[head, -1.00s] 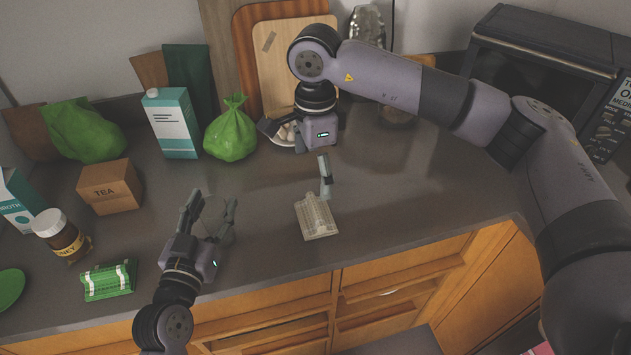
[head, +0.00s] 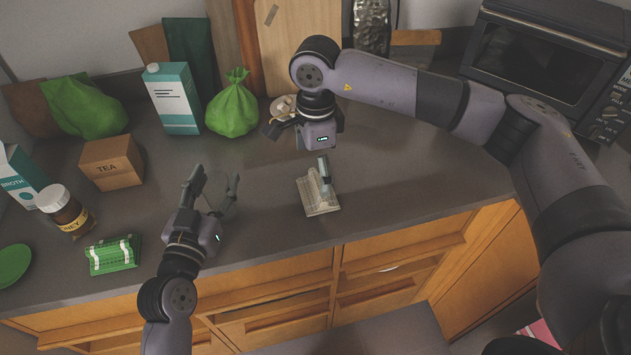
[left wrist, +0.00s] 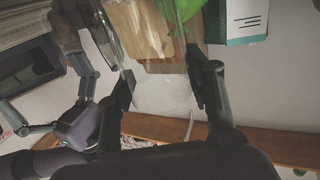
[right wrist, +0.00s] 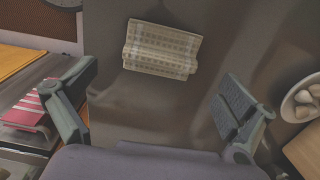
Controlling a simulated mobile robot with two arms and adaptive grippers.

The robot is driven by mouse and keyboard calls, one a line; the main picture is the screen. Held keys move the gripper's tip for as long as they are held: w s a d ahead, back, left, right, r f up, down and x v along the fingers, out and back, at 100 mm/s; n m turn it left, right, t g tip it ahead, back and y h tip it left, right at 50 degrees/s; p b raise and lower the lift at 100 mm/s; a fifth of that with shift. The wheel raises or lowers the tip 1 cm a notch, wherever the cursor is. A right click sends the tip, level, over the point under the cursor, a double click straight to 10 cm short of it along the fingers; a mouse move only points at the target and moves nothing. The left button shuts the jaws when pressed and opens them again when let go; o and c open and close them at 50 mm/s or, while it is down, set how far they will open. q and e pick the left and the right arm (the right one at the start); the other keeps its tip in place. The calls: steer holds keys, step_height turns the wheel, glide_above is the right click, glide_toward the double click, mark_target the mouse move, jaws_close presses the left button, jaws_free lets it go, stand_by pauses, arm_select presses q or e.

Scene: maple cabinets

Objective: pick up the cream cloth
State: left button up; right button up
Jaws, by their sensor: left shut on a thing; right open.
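The cream cloth (head: 318,198) lies folded, with a woven check pattern, on the dark counter near its front edge. It also shows in the right wrist view (right wrist: 162,50), apart from both fingers. My right gripper (head: 298,150) is open and empty above and behind the cloth in the head view. One of its fingers overlaps the cloth there; I see no clear contact. In the right wrist view the open fingers (right wrist: 155,85) stand wide apart, below the cloth in the picture. My left gripper (head: 214,182), left of the cloth, is shut on a clear glass-like thing (left wrist: 163,95), hard to make out.
A carton (head: 173,98) and a plate of small pale items (head: 283,105) are behind. Counter right of the cloth is clear.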

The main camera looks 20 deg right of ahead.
mark_target(318, 184)
steer(key=f, duration=0.6)
steer(key=shift+w+d+f, duration=0.1)
steer(key=shift+d+f, duration=0.1)
steer(key=shift+d, duration=0.1)
steer(key=c, duration=1.1)
